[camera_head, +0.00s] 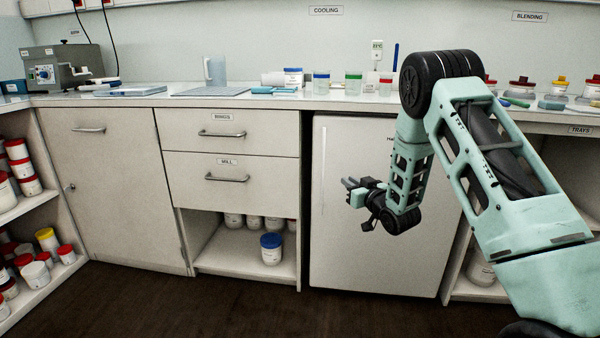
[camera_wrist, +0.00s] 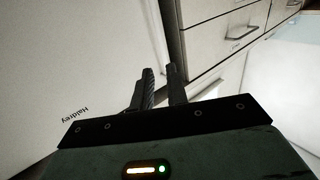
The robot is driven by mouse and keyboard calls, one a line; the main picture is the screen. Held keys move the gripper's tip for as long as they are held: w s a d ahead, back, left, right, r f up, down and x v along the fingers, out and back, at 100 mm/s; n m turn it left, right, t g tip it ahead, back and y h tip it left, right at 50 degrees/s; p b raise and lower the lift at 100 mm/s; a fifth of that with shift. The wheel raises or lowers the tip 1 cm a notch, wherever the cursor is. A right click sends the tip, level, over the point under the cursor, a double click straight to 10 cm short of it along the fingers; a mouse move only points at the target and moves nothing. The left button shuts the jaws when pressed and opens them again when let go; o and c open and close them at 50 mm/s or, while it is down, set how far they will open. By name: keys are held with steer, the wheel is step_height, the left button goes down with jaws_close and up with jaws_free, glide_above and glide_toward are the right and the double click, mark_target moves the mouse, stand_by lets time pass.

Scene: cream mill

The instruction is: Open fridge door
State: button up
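The fridge (camera_head: 350,255) is a white, closed door under the counter, with small dark lettering near its top, partly hidden by my arm. In the wrist view its white door front (camera_wrist: 70,60) fills the left, with upside-down lettering. The door's left edge runs beside the drawer cabinet. My gripper (camera_head: 347,185) is in front of the door, toward its left half. In the wrist view the two dark fingers (camera_wrist: 160,80) stand a little apart with nothing seen between them, and they point toward the door's edge. I cannot tell whether they touch it.
Left of the fridge are two drawers (camera_head: 232,135) with bar handles above an open shelf holding a blue-lidded jar (camera_head: 271,249). A cabinet door (camera_head: 120,200) is further left. Jars and trays stand on the counter (camera_head: 210,97). The dark floor (camera_head: 230,310) in front is clear.

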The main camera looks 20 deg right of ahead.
steer(key=w+b, duration=0.3)
steer(key=w, duration=1.4)
steer(key=shift+w, duration=0.2)
jaws_close()
